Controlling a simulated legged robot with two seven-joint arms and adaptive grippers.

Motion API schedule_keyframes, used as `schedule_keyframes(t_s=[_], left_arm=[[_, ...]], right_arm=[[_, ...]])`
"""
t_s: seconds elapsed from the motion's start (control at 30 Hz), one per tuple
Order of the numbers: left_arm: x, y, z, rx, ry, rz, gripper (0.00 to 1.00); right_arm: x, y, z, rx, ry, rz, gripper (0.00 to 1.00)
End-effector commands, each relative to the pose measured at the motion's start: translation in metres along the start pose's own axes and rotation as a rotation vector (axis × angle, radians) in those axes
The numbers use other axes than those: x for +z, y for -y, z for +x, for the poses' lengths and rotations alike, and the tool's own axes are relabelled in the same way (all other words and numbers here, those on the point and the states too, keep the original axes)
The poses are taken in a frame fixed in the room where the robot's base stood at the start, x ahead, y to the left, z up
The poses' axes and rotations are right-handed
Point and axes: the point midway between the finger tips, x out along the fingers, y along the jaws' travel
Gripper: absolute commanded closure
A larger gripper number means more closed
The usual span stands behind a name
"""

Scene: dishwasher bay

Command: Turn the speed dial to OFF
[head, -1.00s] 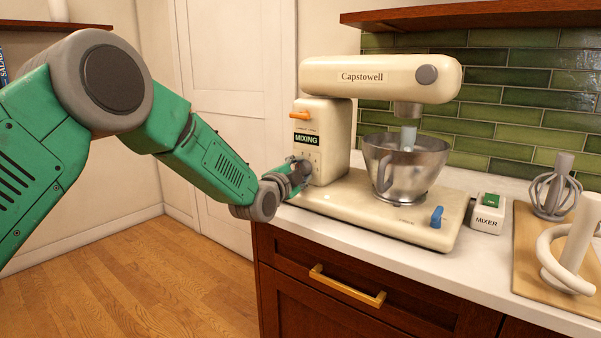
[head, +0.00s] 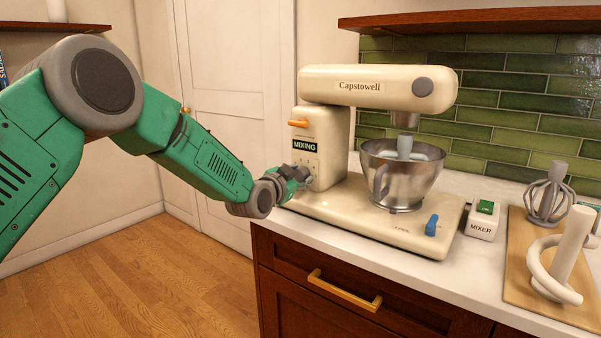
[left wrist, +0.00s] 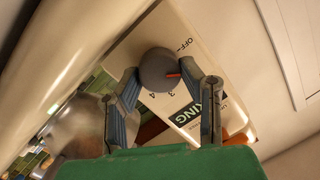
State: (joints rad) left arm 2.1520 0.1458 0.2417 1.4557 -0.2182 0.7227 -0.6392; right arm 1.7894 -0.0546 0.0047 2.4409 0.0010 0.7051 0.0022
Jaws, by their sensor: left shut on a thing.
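The dial's red mark points right, between the OFF label (left wrist: 184,45) and the 3. My right gripper is in neither view.
The steel bowl (head: 400,180) has a pale beater in it. A blue lever (head: 431,225) is on the mixer's base. A MIXER switch box (head: 484,219) and a board with whisk (head: 550,195) and hook (head: 560,265) stand to the right.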

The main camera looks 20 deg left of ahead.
Motion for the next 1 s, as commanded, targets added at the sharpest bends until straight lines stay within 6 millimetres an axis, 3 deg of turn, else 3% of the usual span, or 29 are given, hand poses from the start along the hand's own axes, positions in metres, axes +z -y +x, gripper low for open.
schedule_keyframes(t_s=[0.03,0.5,1.0], left_arm=[[0.0075,-0.0025,-0.0016,0.015,0.021,-0.048,0.94],[0.0089,-0.0037,-0.0016,0.081,0.059,-0.453,0.94],[0.0094,-0.0044,-0.0014,0.115,0.078,-0.652,0.94]], right_arm=[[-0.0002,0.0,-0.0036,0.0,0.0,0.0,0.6],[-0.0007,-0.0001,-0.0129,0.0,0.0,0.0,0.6],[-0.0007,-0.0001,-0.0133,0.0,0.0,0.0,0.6]])
